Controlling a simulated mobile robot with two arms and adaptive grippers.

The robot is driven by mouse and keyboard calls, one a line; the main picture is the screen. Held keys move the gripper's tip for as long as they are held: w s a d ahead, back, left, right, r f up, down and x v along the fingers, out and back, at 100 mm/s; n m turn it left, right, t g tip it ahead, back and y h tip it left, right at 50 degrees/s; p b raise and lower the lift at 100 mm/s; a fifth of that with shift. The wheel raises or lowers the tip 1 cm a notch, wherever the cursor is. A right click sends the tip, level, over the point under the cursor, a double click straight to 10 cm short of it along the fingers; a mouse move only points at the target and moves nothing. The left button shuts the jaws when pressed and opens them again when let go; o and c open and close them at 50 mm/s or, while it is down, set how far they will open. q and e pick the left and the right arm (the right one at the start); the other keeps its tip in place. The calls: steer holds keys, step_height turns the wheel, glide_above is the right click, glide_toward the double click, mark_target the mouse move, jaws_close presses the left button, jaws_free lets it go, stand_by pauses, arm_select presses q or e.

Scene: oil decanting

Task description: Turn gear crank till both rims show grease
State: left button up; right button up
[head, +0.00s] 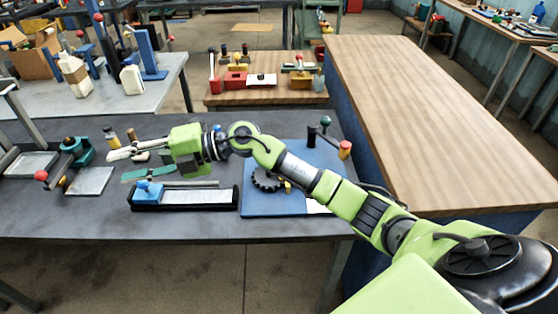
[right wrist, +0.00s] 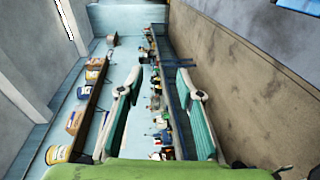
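A blue base plate (head: 255,206) lies on the dark workbench, with a dark toothed gear (head: 266,180) on it. A small yellow part sits beside the gear. An orange knob (head: 345,149) and a dark teal knob (head: 326,120) stand at the plate's back right. My right arm crosses above the plate and hides part of the mechanism. My right gripper (head: 118,166) is left of the plate, above the bench, its fingers apart and nothing between them. Its spread fingers also show in the right wrist view (right wrist: 161,75). Grease on the rims cannot be made out. My left gripper is not in view.
A black tray with a blue-handled tool (head: 190,198) lies below my right gripper. A red-knobbed vise-like device (head: 70,160) stands left, near small bottles (head: 110,138). A bare wooden table (head: 440,120) is at the right. The dark bench's front strip is clear.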

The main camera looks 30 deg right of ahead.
steer(key=w+d+f+g+h, duration=0.15)
steer(key=d+f+h, duration=0.25)
steer(key=d, duration=0.4)
steer(key=w+d+f+g+h, duration=0.1)
steer(key=d+f+g+h, duration=0.2)
steer(key=d, duration=0.4)
steer(key=s+d+r+m+g+h, duration=0.15)
steer(key=d+h, duration=0.25)
steer(key=d, duration=0.7)
steer(key=s+d+r+m+h, duration=0.2)
steer(key=s+d+h, duration=0.15)
steer(key=d, duration=0.75)
steer(key=shift+h, duration=0.35)
steer(key=f+p, duration=0.1)
steer(key=f, duration=0.3)
steer(key=f+p, duration=0.1)
steer(key=f, duration=0.3)
steer(key=w+f+p, duration=0.1)
steer(key=f, duration=0.4)
steer(key=shift+p, duration=0.35)
jaws_close()
